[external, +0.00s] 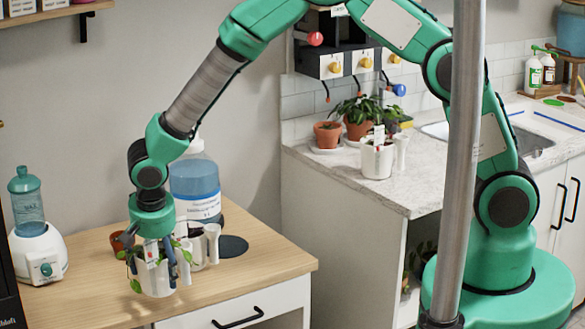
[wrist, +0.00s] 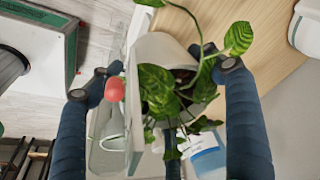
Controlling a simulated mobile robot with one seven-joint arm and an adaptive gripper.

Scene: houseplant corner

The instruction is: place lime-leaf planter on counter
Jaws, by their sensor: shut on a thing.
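My gripper (external: 166,262) points down over the wooden tabletop at the left of the external view and is shut on a white planter with green leaves (external: 155,281), which looks like the lime-leaf planter. The pale marble counter (external: 405,192) stands to the right, apart from the planter.
On the wooden tabletop (external: 262,262) stand a big blue bottle (external: 196,190), another white pot (external: 197,246), a dark round mat (external: 234,247) and a white dispenser (external: 38,254). The counter holds a white planter (external: 376,160) and terracotta pots (external: 327,136). A metal pole (external: 462,170) crosses in front.

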